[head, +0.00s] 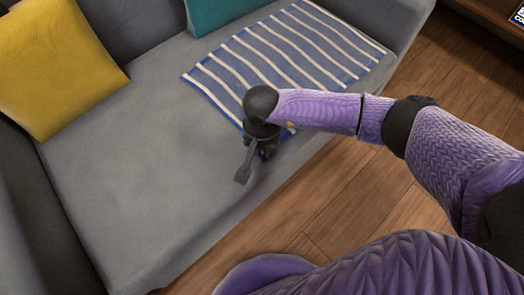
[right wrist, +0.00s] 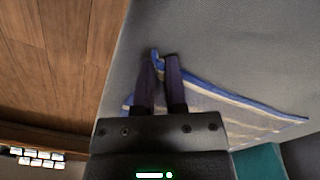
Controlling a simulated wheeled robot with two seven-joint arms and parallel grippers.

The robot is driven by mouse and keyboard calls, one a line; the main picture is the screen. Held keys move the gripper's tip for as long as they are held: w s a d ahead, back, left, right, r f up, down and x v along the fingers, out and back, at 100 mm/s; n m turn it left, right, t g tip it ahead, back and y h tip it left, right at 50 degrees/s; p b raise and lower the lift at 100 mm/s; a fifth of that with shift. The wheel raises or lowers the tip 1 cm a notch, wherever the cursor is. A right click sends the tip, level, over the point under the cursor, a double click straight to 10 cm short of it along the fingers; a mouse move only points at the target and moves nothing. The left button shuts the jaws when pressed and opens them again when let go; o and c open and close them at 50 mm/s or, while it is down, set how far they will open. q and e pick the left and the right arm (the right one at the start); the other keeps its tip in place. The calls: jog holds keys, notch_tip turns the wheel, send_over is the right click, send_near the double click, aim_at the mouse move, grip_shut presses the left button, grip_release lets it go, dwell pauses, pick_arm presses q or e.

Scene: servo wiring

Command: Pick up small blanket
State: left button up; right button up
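The small blanket (head: 285,55), blue with white stripes, lies spread on the grey sofa seat. Its blue-edged corner shows near the fingers in the right wrist view (right wrist: 250,112). My right gripper (head: 257,163) is low over the seat at the blanket's near corner. In the right wrist view, its two dark fingers (right wrist: 163,62) stand a small gap apart, with a bit of blue edge between and just past the tips. Whether the fingers touch the cloth is unclear. My arm and hand hide part of the near edge. My left gripper is not in view.
The grey sofa (head: 130,170) has a yellow cushion (head: 55,65) at the left and a teal cushion (head: 225,12) at the back. The seat left of my gripper is clear. Wooden floor (head: 350,195) lies in front, with a wooden furniture edge (head: 495,15) at upper right.

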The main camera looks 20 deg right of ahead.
grip_shut()
